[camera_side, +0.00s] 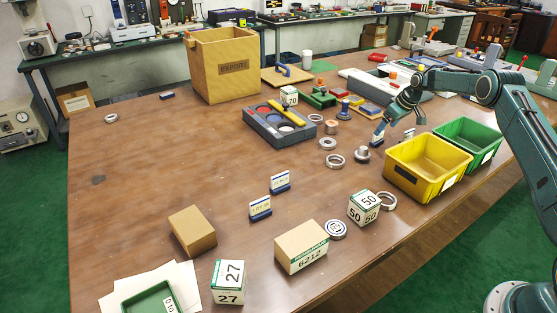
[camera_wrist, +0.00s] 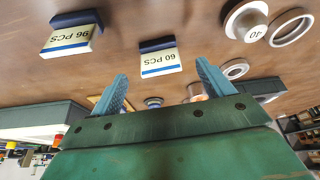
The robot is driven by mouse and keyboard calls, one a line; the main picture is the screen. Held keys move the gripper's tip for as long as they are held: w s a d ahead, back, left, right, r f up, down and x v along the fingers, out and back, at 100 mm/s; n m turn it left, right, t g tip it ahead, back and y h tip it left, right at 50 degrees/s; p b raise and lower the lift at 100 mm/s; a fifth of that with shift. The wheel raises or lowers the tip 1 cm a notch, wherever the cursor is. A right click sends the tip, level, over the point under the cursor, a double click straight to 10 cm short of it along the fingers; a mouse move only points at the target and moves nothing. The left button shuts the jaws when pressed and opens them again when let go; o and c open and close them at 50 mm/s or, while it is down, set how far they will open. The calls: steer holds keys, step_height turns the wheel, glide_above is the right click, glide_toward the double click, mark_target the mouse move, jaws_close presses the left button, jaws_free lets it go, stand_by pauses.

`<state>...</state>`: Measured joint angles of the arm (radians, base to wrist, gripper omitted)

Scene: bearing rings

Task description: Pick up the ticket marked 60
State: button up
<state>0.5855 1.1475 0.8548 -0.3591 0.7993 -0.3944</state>
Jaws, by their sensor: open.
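The ticket marked 60 (camera_wrist: 161,62) is a white card reading "60 PCS" in a dark blue base. In the wrist view it appears upside down, just beyond and between my fingertips. In the side view it is the small ticket (camera_side: 377,141) on the table just below my gripper (camera_side: 384,126). My gripper, also in the wrist view (camera_wrist: 161,72), is open and empty, its two blue fingers spread apart. The ticket marked 96 (camera_wrist: 69,38) stands to the left in the wrist view.
A knobbed weight marked 40 (camera_wrist: 246,22) and a bearing ring (camera_wrist: 291,27) lie right of the 60 ticket in the wrist view. A yellow bin (camera_side: 428,165) and a green bin (camera_side: 468,142) stand nearby. The grey tray (camera_side: 278,130) is to the left. Open tabletop lies at left.

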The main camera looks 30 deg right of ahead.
mark_target(379, 141)
steer(key=shift+w+f, duration=0.15)
steer(key=shift+f, duration=0.2)
steer(key=shift+f, duration=0.1)
steer(key=shift+x, duration=2.5)
steer(key=c, duration=1.1)
